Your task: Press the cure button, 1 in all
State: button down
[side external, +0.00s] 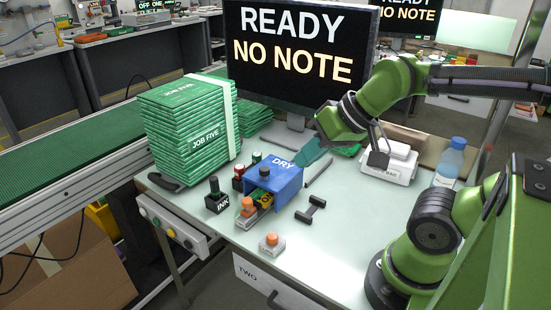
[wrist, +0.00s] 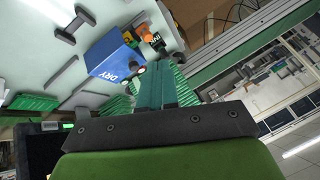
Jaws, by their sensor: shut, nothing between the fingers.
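No label reading "cure" is legible. A blue box marked DRY (side external: 285,187) stands mid-table with a dark round knob (side external: 264,171) at its top; the box also shows in the wrist view (wrist: 112,62). A grey panel (side external: 190,246) on the table's front edge carries several small coloured round buttons (side external: 171,233). My gripper (side external: 309,160) is shut and empty, its teal fingers pointing down beside and above the right side of the DRY box. In the wrist view the shut fingers (wrist: 156,88) reach toward the box, apparently without touching it.
A monitor (side external: 300,50) reads READY NO NOTE. Stacked green JOB FIVE packets (side external: 185,125) stand left of the box. The front right tabletop is clear.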

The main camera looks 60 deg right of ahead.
dwell(0.4)
jog(key=m+g+y, duration=0.7)
jog(key=m+g, duration=0.1)
jog(key=m, duration=1.4)
send_over(272, 238)
jog(key=d, duration=0.2)
notch_tip(272, 238, down, 10)
jog(key=shift+w+a, duration=0.2)
jog(key=shift+w, duration=0.1)
jog(key=shift+f, duration=0.1)
jog(key=shift+f, duration=4.35)
